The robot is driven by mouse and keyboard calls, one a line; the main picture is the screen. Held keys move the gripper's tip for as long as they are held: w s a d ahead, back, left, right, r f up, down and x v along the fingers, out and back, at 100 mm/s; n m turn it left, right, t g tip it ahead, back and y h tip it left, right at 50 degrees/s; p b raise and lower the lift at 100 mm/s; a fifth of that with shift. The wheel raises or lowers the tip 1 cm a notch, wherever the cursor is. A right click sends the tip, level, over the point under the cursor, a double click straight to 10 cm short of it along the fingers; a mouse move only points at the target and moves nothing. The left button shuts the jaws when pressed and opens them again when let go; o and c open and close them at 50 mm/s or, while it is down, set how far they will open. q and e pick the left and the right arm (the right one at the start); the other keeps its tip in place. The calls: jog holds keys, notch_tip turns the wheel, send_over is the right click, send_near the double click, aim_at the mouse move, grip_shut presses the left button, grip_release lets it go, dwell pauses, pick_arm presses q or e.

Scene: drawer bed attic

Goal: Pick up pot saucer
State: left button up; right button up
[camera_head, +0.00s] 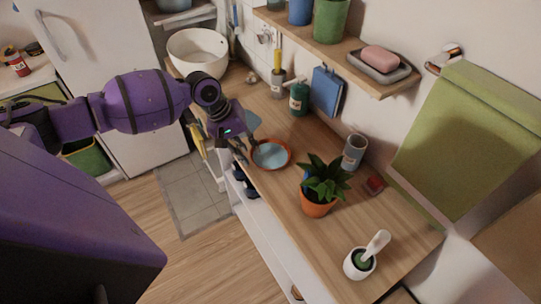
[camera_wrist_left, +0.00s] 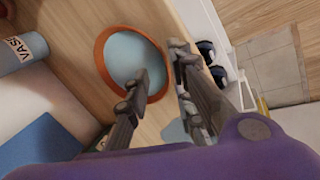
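The pot saucer (camera_head: 271,154) is a round, shallow dish with an orange-brown rim and a pale blue inside. It lies flat on the wooden counter (camera_head: 350,240), near the front edge. In the left wrist view the saucer (camera_wrist_left: 103,62) is at upper centre. My left gripper (camera_head: 243,150) is at the saucer's near left side, fingers apart and nothing between them. In the wrist view one finger of my left gripper (camera_wrist_left: 160,62) overlaps the saucer's inside and the other is outside its rim. I cannot tell whether either touches. My right gripper is not in view.
A potted plant (camera_head: 319,198) stands right of the saucer, with a grey cup (camera_head: 354,152) behind it. A green bottle (camera_head: 299,98) and a blue board (camera_head: 327,90) stand by the wall. A shelf (camera_head: 345,58) overhangs the back.

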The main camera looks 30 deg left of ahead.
pick_arm(q)
jog(key=shift+x, duration=1.05)
jog(key=c, duration=0.5)
grip_shut()
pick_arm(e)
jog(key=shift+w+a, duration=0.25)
pick_arm(q)
jog(key=shift+r, duration=0.2)
jog(key=shift+r, duration=1)
jog(key=s+d+r+p, duration=0.2)
jog(key=s+d+r, duration=0.1)
jog(key=s+r, duration=0.7)
jog(key=shift+s+d+r+p, duration=0.3)
jog(key=shift+s+r+p, duration=0.1)
jog(key=shift+s, duration=1.3)
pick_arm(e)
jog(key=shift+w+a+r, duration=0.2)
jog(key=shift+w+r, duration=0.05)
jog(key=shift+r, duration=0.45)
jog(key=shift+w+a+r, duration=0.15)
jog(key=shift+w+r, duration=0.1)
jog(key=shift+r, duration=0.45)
